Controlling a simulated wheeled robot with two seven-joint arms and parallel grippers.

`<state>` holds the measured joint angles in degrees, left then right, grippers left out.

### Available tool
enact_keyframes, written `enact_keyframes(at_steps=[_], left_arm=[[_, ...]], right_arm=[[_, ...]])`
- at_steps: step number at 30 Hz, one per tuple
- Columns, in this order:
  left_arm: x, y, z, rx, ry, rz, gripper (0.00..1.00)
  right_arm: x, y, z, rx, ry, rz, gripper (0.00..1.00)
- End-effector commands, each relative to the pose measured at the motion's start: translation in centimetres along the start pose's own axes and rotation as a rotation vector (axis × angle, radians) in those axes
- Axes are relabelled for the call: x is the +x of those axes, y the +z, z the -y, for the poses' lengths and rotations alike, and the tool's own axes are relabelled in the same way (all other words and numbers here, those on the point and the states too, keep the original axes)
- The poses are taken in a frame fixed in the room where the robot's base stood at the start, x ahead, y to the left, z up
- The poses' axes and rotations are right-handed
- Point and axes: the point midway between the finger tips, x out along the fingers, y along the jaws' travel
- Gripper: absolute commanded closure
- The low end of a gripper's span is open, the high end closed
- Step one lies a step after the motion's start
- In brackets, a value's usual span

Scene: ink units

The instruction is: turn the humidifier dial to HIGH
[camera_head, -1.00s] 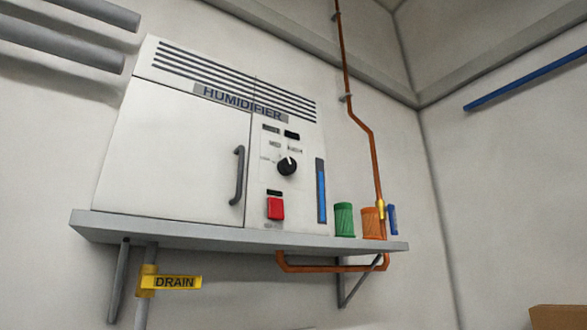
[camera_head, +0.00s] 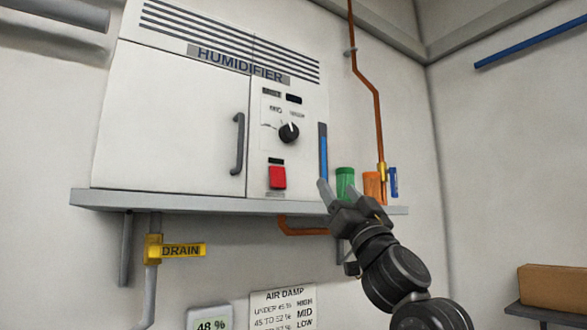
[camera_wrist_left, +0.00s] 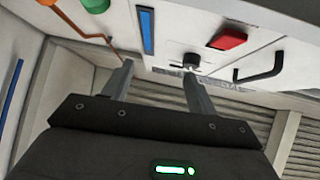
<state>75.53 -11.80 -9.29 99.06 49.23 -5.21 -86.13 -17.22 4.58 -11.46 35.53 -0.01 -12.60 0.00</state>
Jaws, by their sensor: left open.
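The white humidifier (camera_head: 170,120) stands on a grey wall shelf. Its round black dial (camera_head: 289,132) is on the right-hand panel, with a white pointer mark that looks roughly upward. The small labels around it are too blurred to read. My left gripper (camera_head: 348,200) is open and empty, below and right of the dial, in front of the shelf's right part. In the left wrist view the open fingers (camera_wrist_left: 158,66) point toward the panel, and the dial (camera_wrist_left: 191,60) shows behind one fingertip. My right gripper is not in view.
Near the dial are a red switch (camera_head: 277,177), a blue gauge (camera_head: 323,152) and a door handle (camera_head: 239,143). Green (camera_head: 345,181) and orange (camera_head: 372,185) canisters stand by the copper pipe (camera_head: 377,120). A display (camera_head: 210,321) reads 48 %, beside an AIR DAMP sign (camera_head: 283,308).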

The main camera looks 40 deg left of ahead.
Motion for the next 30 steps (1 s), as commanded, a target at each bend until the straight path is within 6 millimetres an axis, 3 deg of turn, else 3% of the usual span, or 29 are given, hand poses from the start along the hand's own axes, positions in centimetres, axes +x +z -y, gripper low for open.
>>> enact_keyframes(at_steps=[1, 3, 6, 14, 24, 30], left_arm=[[0.9, -1.4, 2.5, -0.02, -0.042, 0.006, 0.42], [1.5, -2.4, 4.8, -0.032, -0.081, 0.014, 0.42], [1.8, -3.1, 6.5, -0.041, -0.109, 0.021, 0.42], [2.9, -3.4, 7.0, -0.04, -0.115, 0.022, 0.42], [9.1, -3.6, 7.7, -0.038, -0.114, 0.022, 0.42], [11.7, -3.3, 7.9, -0.039, -0.113, 0.021, 0.42]], right_arm=[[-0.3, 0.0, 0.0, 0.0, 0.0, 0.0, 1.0], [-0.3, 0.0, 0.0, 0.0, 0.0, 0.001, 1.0], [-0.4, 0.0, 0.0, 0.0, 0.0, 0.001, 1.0], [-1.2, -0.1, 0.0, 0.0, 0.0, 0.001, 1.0], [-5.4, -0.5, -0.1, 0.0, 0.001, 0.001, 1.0], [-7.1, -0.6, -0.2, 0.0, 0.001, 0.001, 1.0]])
